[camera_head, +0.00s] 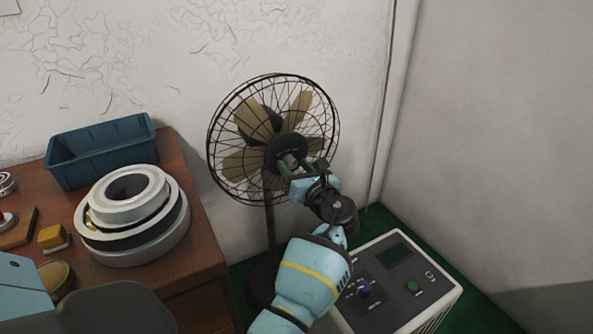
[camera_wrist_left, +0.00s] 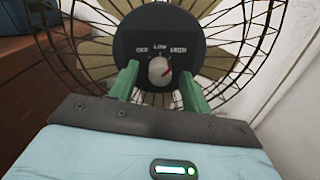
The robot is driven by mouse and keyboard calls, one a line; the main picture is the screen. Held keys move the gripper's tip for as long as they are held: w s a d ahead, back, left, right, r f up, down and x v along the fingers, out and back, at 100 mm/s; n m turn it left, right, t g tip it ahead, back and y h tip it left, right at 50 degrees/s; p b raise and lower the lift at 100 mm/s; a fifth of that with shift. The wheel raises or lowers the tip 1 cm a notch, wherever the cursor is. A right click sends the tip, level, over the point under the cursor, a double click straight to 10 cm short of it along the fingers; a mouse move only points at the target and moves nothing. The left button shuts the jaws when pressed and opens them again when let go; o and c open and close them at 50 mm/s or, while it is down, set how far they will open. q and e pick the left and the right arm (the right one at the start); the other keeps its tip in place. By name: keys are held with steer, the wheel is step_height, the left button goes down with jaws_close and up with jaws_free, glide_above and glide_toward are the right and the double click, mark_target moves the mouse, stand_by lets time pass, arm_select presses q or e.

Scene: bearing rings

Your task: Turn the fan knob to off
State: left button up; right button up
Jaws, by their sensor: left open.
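The fan (camera_head: 246,150) stands against the wall behind the desk's right edge, with a dark round hub at the centre of its wire cage. In the left wrist view its control panel (camera_wrist_left: 140,55) carries the labels OFF, LOW and HIGH from left to right. My left gripper (camera_head: 295,166) is at the hub. In the wrist view its green fingers (camera_wrist_left: 159,80) are open, one on each side of the knob, with gaps showing. My right gripper is not in view.
A wooden desk (camera_head: 195,235) at left holds a blue bin (camera_head: 100,155), stacked bearing rings (camera_head: 130,220) and a yellow block (camera_head: 53,237). A white machine (camera_head: 425,290) with a blue knob and green button stands at lower right, close to my left arm.

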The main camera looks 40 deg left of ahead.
arm_select(q)
steer(key=shift+a, duration=0.1)
steer(key=c, duration=1)
